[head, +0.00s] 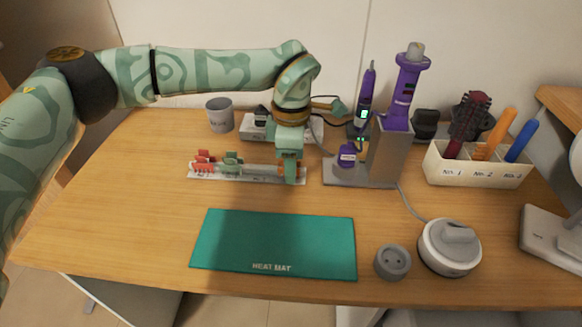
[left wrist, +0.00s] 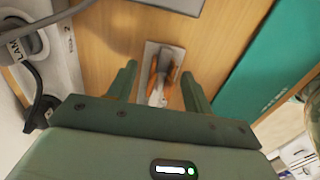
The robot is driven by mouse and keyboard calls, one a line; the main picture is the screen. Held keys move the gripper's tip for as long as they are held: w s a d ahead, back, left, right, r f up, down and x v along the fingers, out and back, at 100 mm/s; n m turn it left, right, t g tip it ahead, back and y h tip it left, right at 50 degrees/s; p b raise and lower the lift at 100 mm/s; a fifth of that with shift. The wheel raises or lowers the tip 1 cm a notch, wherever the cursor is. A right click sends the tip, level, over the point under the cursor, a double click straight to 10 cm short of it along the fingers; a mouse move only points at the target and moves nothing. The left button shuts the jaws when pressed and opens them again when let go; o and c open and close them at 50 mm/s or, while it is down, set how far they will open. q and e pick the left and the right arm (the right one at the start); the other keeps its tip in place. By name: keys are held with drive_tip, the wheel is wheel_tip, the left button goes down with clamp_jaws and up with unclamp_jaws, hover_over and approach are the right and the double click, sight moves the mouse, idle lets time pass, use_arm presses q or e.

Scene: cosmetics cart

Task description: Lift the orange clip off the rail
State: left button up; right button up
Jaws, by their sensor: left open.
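The rail (head: 240,178) is a pale strip lying on the wooden table behind the green mat. A red clip (head: 203,162) and a green clip (head: 232,160) sit toward its left end. My left gripper (head: 291,177) points down over the rail's right end, largely hiding what is there. In the left wrist view, the orange clip (left wrist: 153,78) shows between the two spread fingers of my left gripper (left wrist: 158,75), with gaps on both sides. The rail's end (left wrist: 151,48) shows beneath it. My right gripper is not in view.
The green heat mat (head: 272,245) lies in front. A grey stand (head: 365,178) with purple tools is close to the gripper's right. A grey cup (head: 220,115) stands behind the rail. A brush holder (head: 478,173) and a round grey device (head: 449,250) are on the right.

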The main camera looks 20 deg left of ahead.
use_arm(q)
drive_tip(key=shift+r, duration=0.1)
clamp_jaws()
drive_tip(key=shift+r, duration=0.15)
